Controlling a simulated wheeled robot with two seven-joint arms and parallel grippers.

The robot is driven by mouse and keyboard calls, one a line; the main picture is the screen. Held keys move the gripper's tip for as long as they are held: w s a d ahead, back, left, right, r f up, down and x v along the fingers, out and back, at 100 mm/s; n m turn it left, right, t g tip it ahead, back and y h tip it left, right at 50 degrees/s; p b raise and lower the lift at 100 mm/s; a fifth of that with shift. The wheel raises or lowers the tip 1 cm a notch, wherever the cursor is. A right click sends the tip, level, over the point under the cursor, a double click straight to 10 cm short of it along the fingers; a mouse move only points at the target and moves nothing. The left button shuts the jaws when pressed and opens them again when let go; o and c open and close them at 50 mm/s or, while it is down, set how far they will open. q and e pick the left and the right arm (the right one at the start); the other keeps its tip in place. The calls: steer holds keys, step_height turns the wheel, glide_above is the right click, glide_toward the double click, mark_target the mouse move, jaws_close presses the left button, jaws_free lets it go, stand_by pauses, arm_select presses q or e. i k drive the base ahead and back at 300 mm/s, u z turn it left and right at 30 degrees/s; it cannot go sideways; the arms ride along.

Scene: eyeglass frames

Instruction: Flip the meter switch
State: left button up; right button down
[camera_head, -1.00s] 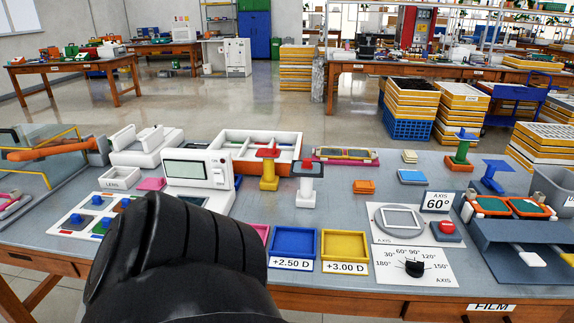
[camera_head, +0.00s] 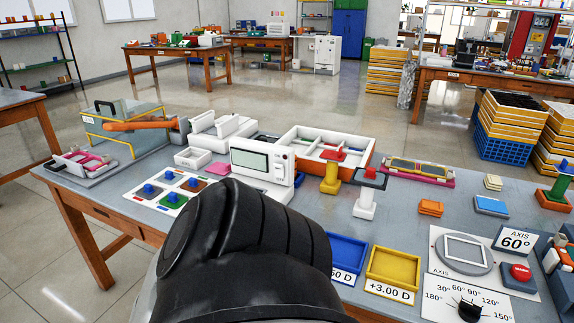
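The white meter (camera_head: 279,166) stands on the grey workbench, left of the picture's middle. Its grey-green display faces me, and its right front panel carries small controls, with a red mark near the top. The controls are too small for me to tell which is the switch or how it is set. A black link of my own arm fills the lower middle and hides the meter's lower front. Neither of my grippers shows in this view.
A white divided tray (camera_head: 306,145) stands behind the meter. Yellow (camera_head: 331,175) and white (camera_head: 366,200) stands are to its right. A card with blue knobs (camera_head: 167,188) lies to its left. Blue (camera_head: 344,262) and yellow (camera_head: 393,270) trays sit near the front edge.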

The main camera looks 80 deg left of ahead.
mark_target(279, 169)
steer(key=u, duration=2.5)
